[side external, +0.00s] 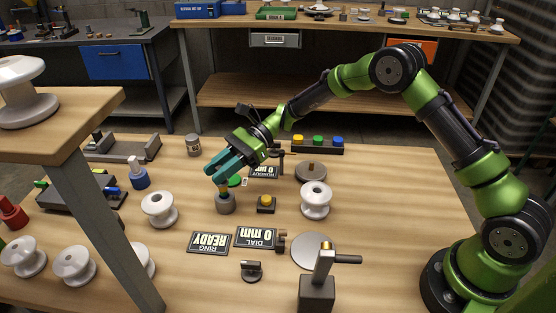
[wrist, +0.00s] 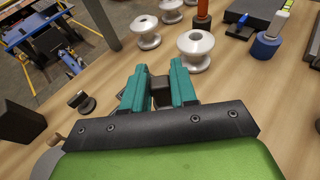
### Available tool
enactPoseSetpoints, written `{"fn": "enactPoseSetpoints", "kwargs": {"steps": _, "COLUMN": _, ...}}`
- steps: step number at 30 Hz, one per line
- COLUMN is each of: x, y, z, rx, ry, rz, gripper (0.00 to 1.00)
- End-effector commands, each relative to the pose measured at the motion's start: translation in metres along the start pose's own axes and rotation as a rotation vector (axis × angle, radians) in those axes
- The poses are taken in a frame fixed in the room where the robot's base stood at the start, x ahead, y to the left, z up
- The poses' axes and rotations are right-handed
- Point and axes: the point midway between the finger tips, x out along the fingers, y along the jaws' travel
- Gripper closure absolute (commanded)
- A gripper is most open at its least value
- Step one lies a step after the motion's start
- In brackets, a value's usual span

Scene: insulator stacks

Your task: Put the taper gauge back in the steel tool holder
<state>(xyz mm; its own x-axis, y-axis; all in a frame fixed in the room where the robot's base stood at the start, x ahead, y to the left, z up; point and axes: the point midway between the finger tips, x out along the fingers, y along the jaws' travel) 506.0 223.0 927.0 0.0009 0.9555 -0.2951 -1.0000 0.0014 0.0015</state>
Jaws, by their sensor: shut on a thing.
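My gripper (side external: 217,176) points down and left over the table, and its teal fingers are shut on the taper gauge. A small brass-coloured part of the gauge (side external: 223,189) shows just below the fingertips. The steel tool holder (side external: 225,205), a short grey cylinder, stands directly beneath, and the brass part appears to meet its top. I cannot tell how deep it sits. In the wrist view, a dark block (wrist: 160,94) shows between the fingers (wrist: 160,72); the holder cannot be made out there.
White insulators stand left (side external: 160,209) and right (side external: 316,200) of the holder. A blue holder (side external: 140,180) stands to the left. Display plates (side external: 208,243) lie in front. A shelf post (side external: 105,235) rises at front left.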

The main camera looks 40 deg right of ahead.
Motion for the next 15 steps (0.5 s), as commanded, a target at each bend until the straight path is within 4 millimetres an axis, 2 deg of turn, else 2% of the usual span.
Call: {"fn": "enactPoseSetpoints", "kwargs": {"steps": 15, "x": 0.004, "y": 0.000, "z": -0.013, "rx": -0.001, "ry": -0.001, "rz": -0.001, "gripper": 1.00}}
